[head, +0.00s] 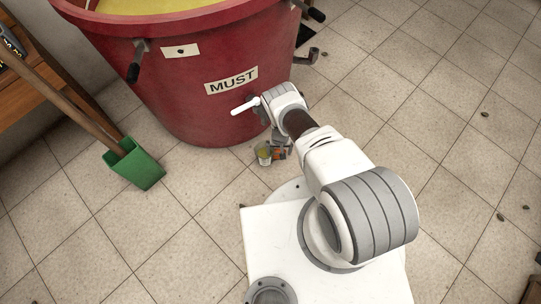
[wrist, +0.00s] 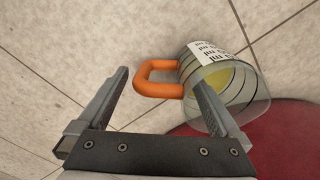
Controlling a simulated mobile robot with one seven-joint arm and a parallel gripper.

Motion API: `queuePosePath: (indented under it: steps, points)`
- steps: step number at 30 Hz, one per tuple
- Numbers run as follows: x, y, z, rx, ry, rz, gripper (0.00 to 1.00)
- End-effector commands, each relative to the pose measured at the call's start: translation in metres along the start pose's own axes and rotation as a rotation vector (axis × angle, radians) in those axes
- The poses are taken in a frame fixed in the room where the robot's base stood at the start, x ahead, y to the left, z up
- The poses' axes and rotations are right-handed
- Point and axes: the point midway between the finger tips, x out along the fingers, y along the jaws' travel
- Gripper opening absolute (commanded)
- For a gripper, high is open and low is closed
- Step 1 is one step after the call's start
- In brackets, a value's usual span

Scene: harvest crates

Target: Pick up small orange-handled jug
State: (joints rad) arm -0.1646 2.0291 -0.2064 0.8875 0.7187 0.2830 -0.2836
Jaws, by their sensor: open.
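The small jug (head: 264,154) is clear, with an orange handle (head: 279,154), and stands on the tiled floor in front of the red vat. In the wrist view the jug (wrist: 243,105) is at the right, with a white ml label, ring marks and something yellow inside. Its orange handle (wrist: 158,65) points left. My gripper (wrist: 160,78) is open, and the handle appears between its fingertips. The right finger overlaps the jug's wall in the picture. I cannot tell how far the fingers are from the handle in depth. In the head view my arm hides most of the gripper.
The big red vat (head: 190,85) labelled MUST stands close behind the jug; its red wall (wrist: 275,140) also shows in the wrist view. A green scoop (head: 133,165) on a long wooden handle is at the left, by a wooden bench (head: 50,75). The floor at the right is mostly clear.

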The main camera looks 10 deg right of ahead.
Motion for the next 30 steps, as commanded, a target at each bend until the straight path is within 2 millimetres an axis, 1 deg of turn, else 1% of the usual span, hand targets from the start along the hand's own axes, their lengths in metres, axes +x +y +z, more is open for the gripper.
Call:
queuePosePath:
  steps: [5, 8, 12, 20, 21, 22, 30]
  points:
    - [-0.0006, 0.0000, 0.0002, 0.000, 0.000, 0.000, 1.00]
    - [-0.0006, 0.0001, 0.0002, 0.001, -0.001, 0.000, 0.84]
    - [-0.0006, 0.0001, 0.0002, 0.001, -0.001, 0.000, 0.59]
    - [-0.0006, 0.0000, 0.0003, 0.001, -0.001, 0.000, 0.12]
    - [-0.0006, 0.0001, 0.0003, 0.001, -0.001, 0.000, 0.05]
    - [-0.0006, 0.0001, 0.0003, 0.001, -0.001, 0.000, 0.00]
    - [-0.0010, -0.0001, -0.0002, 0.001, 0.000, 0.000, 0.00]
